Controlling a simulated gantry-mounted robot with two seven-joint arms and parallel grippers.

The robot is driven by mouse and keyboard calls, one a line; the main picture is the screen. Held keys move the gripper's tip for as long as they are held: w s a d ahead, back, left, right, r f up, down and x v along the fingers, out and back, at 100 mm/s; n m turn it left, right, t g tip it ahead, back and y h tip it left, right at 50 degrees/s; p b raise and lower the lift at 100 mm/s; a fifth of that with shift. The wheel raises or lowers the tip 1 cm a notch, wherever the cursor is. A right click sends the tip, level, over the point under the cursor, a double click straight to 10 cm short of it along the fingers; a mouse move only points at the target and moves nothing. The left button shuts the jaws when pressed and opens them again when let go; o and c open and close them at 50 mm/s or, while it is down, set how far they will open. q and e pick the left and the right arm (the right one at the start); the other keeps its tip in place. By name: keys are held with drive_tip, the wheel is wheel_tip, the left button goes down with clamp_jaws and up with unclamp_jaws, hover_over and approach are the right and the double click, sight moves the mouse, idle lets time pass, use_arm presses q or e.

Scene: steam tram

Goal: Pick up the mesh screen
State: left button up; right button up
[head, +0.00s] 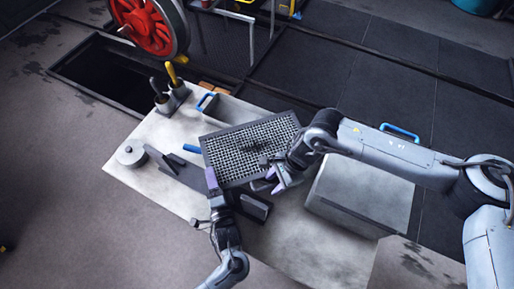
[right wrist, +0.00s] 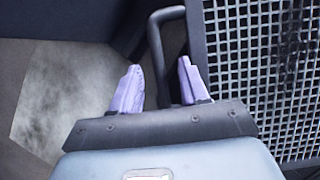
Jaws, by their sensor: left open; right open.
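The mesh screen (head: 238,150) is a dark-framed rectangular grid with a dark smudge on its mesh. It lies tilted over the middle of the pale table, and its grid fills the right side of the right wrist view (right wrist: 262,60). My left gripper (head: 213,182) is open at the screen's near left corner; contact is unclear. My right gripper (head: 277,181) is open at the screen's near right edge. In the right wrist view, a dark looped handle (right wrist: 157,55) beside the screen's frame runs between its two purple fingers (right wrist: 160,88), with gaps showing.
A round grey metal piece (head: 131,153) and dark bars (head: 181,172) lie left on the table (head: 150,195). Two upright-handled tools (head: 172,82) stand behind. A grey box (head: 362,190) is right, under my right arm. An open pit (head: 100,72) and red wheel (head: 148,27) are behind.

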use_arm(q)
clamp_jaws()
use_arm(e)
clamp_jaws()
idle(1.2)
